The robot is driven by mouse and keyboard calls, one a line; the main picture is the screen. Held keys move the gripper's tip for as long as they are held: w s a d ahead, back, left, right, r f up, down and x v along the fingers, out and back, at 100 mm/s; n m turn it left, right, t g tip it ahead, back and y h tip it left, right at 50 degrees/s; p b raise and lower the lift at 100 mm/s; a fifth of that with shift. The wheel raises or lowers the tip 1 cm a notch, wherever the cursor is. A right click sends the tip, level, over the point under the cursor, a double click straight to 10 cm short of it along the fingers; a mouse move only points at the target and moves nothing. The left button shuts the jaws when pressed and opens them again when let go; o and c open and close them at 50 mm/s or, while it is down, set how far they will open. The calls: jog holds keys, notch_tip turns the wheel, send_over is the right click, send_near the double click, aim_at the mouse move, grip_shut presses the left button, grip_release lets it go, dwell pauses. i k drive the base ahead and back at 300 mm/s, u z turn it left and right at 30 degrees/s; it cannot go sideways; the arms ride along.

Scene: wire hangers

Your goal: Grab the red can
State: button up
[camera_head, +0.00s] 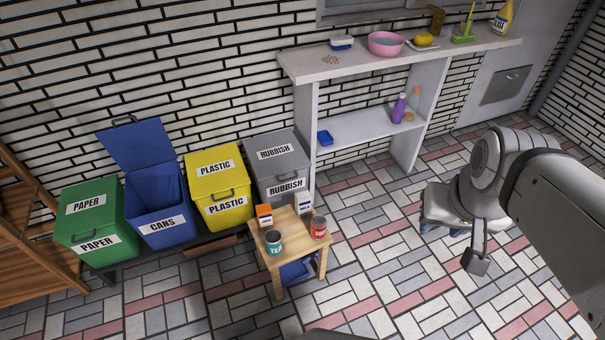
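The red can (318,228) stands upright on the right side of a small wooden table (291,256), with a label I cannot fully read. A teal can (273,243) stands to its left, near the table's front. A white and dark blue box (305,206) is behind the red can, and an orange and white box (264,215) is at the back left. My gripper (476,262) hangs at the right, over the floor and well apart from the red can. Its fingers are too small and unclear to show whether it is open.
Paper (95,222), cans (161,205), plastic (219,187) and rubbish (277,167) bins stand behind the table; the cans lid is up. A shelf unit (396,65) is against the wall. A blue container (296,272) sits under the table. Tiled floor between table and gripper is clear.

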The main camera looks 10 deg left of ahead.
aim_at(319, 224)
jog(key=u, duration=0.05)
jog(key=i, duration=1)
